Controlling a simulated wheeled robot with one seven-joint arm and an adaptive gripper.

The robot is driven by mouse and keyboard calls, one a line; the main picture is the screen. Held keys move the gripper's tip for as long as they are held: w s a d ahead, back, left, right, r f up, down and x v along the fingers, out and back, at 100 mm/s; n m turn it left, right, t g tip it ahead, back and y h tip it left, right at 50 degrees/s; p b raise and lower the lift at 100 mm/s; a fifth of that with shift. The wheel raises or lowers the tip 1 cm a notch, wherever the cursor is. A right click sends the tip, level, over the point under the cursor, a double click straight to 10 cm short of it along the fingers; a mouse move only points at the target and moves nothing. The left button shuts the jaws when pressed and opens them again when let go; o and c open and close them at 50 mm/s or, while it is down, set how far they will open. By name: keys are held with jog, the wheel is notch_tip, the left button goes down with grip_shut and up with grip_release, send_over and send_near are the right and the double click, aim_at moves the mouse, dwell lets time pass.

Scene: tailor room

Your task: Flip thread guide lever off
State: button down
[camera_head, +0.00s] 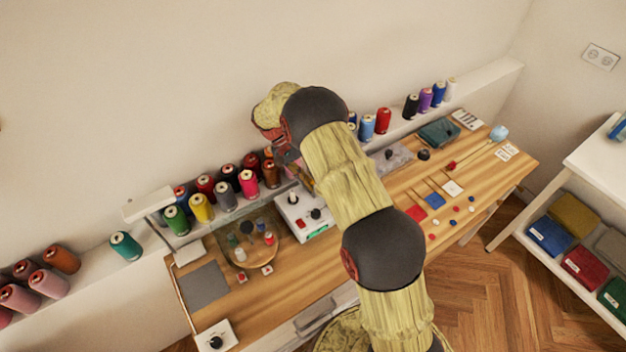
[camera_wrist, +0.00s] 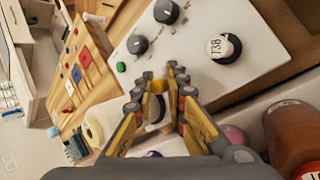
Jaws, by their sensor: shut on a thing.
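In the wrist view a white control box (camera_wrist: 187,50) carries two dark knobs (camera_wrist: 167,11), a round dial with a white numbered top (camera_wrist: 222,48) and a small green button (camera_wrist: 121,67). My gripper (camera_wrist: 158,82) is at the box's near edge, its two fingers closed in around a small orange-yellow piece (camera_wrist: 157,87), which looks like the tip of the thread guide lever. Its lower part is mostly hidden between the fingers. In the head view the white box (camera_head: 292,212) shows left of my arm, which hides my fingertips and the lever.
Thread spools (camera_head: 224,196) line the wall ledge behind the wooden table (camera_head: 395,262). A glass-topped unit (camera_head: 240,240) stands left of the box. Coloured squares (camera_head: 435,201) and small buttons lie to the right. A brown spool (camera_wrist: 290,130) is close beside my gripper.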

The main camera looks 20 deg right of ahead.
jog(key=shift+w+g, duration=0.15)
jog(key=shift+g, duration=0.15)
dwell(0.4)
jog(key=c, duration=1.8)
grip_release()
jog(key=shift+o, duration=0.2)
notch_tip(320, 180, up, 10)
jog(key=shift+f, duration=0.1)
